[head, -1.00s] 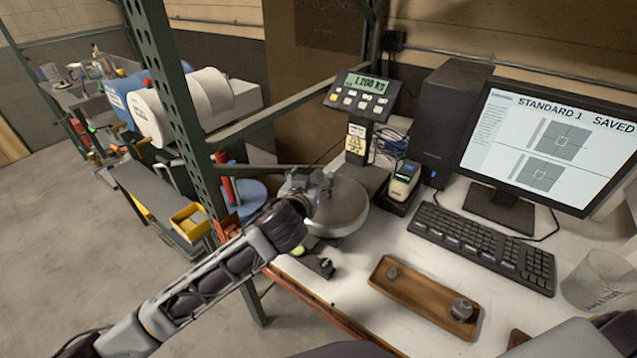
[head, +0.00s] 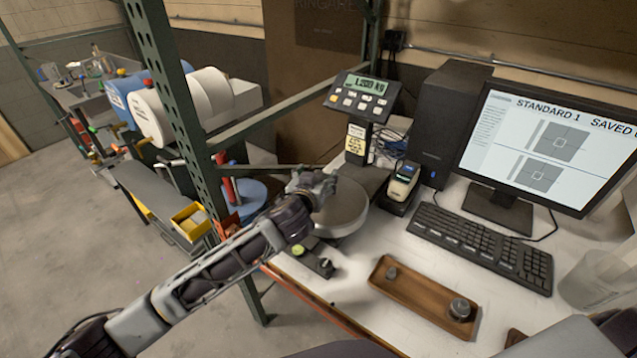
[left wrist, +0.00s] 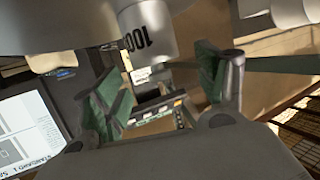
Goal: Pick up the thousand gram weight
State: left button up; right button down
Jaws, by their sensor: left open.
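My left gripper (head: 318,184) is open over the round scale pan (head: 345,212) in the head view. In the left wrist view a grey metal cylinder weight (left wrist: 146,38), with only the digits "100" legible, stands just beyond the fingers of my left gripper (left wrist: 162,88). It lies roughly between the two green-padded fingertips in the picture; I cannot tell whether they touch it. In the head view the gripper largely hides this weight. My right gripper is not seen.
The scale display (head: 368,86) stands behind the pan. A keyboard (head: 480,248) and monitor (head: 545,150) fill the right.

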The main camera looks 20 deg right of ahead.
pick_arm(q)
jog(key=shift+x, duration=1.3)
jog(key=shift+s, duration=0.1)
jog(key=shift+c, duration=0.4)
grip_shut()
jog(key=shift+d+r, duration=0.1)
jog(key=shift+r, duration=0.05)
